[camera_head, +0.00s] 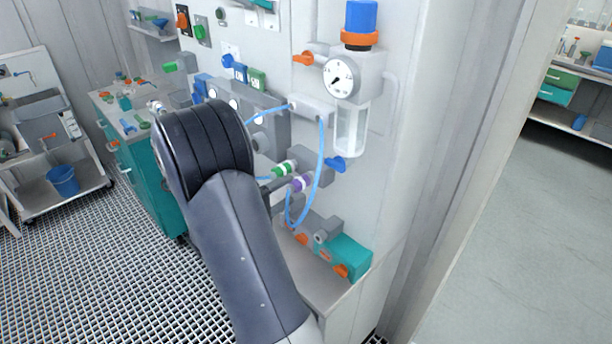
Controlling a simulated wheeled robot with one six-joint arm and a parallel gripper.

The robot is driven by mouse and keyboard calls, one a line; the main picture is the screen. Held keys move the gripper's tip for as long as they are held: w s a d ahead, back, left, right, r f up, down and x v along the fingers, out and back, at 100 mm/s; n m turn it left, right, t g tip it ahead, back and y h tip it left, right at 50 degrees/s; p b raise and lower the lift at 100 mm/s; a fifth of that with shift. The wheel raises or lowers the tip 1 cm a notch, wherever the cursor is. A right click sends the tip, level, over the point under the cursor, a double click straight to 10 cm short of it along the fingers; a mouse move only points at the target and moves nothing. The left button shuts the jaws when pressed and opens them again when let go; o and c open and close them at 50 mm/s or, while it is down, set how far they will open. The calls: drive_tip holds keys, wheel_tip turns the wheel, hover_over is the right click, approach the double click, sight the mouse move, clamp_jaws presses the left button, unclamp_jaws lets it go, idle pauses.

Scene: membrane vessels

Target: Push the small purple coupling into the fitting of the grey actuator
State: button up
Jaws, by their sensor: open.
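The small purple coupling (302,182) has a pale band and sits just right of my gripper's visible tip, close below the grey actuator (313,163). A thin blue hose (320,150) hangs in a loop around it. Whether the coupling is inside the actuator's fitting or only in front of it I cannot tell. My gripper (280,191) is open. Only a dark part of it shows beside the coupling; the rest is hidden behind my arm. Whether it touches the coupling is unclear.
A green coupling (285,168) sits just above the purple one. A pressure gauge (340,79) and clear bowl (350,130) are above. A blue knob (336,164) is at the right. A teal block with orange knobs (344,256) stands on the ledge below.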

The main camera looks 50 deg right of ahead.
sight(288, 190)
drive_tip(key=d+b, duration=0.2)
drive_tip(key=d, duration=0.1)
drive_tip(key=shift+s+d+f, duration=0.1)
drive_tip(key=shift+s+f, duration=0.05)
drive_tip(key=shift+s, duration=0.05)
drive_tip(key=shift+d, duration=0.55)
drive_tip(key=shift+b, duration=1.25)
idle(0.5)
clamp_jaws()
idle(0.4)
drive_tip(key=shift+a, duration=0.15)
drive_tip(key=shift+w+a+b, duration=0.15)
drive_tip(key=shift+a+b, duration=0.3)
drive_tip(key=shift+a, duration=1)
drive_tip(key=shift+w+a+b, duration=0.15)
drive_tip(key=shift+a+b, duration=0.25)
drive_tip(key=shift+a, duration=1)
